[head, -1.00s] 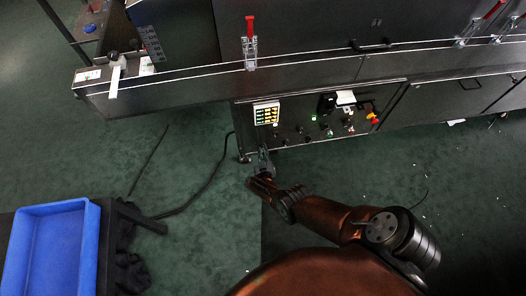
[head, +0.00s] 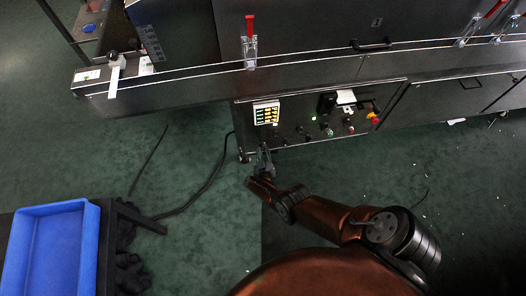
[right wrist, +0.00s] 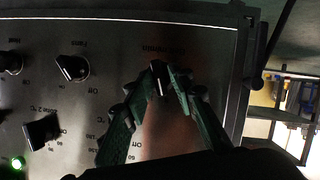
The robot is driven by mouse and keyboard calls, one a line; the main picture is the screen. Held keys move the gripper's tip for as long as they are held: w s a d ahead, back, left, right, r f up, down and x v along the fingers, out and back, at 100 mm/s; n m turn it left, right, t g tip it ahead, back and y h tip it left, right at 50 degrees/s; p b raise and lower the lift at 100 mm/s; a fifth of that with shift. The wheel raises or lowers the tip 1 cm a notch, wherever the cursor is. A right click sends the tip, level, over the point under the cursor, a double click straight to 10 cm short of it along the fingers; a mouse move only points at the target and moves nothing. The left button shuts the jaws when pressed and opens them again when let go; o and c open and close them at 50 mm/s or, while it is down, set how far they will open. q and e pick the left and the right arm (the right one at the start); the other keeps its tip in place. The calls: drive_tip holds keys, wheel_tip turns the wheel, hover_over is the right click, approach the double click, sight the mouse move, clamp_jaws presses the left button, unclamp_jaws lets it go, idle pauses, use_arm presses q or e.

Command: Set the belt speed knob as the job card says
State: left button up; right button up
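The control panel (head: 300,135) is on the dryer's lower front. In the right wrist view its labels are upside down. In the head view my right gripper (head: 264,155) is at the panel's lower left edge. My left gripper is not in view. No job card can be read.
Beside that knob are a fan knob (right wrist: 72,69), a square-looking knob (right wrist: 41,129) and a green lamp (right wrist: 17,163). A lit display (head: 266,113) and a red-yellow switch (head: 374,118) are on the panel. A blue bin (head: 50,250) stands at lower left. A cable lies on the floor.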

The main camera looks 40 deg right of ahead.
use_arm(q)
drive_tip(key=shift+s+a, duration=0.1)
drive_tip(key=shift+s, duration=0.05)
use_arm(e)
drive_tip(key=shift+w+d+r, duration=0.1)
drive_tip(key=shift+r, duration=0.05)
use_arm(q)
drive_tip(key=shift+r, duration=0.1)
